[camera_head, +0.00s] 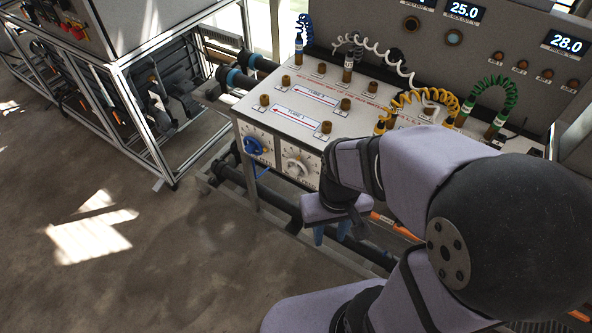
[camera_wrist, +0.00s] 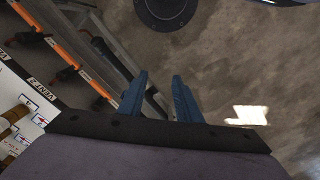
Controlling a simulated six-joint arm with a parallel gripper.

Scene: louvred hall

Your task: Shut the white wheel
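The white wheel (camera_head: 298,163) is a round handwheel on the front face of the grey-white bench panel, beside a blue wheel (camera_head: 255,146) on its left. My arm covers the panel just right of the white wheel. My gripper (camera_head: 331,236) hangs below and to the right of the white wheel, apart from it, with its blue fingers pointing down. In the wrist view my gripper (camera_wrist: 158,88) has its two fingers apart with nothing between them. The white wheel is not in the wrist view.
The bench top (camera_head: 318,86) carries brass fittings and coiled hoses, including a yellow coil (camera_head: 425,98) and a green coil (camera_head: 497,90). Dark pipes (camera_head: 275,200) run low below the panel. A metal-framed machine (camera_head: 125,85) stands at left. The floor (camera_head: 130,265) in front is open.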

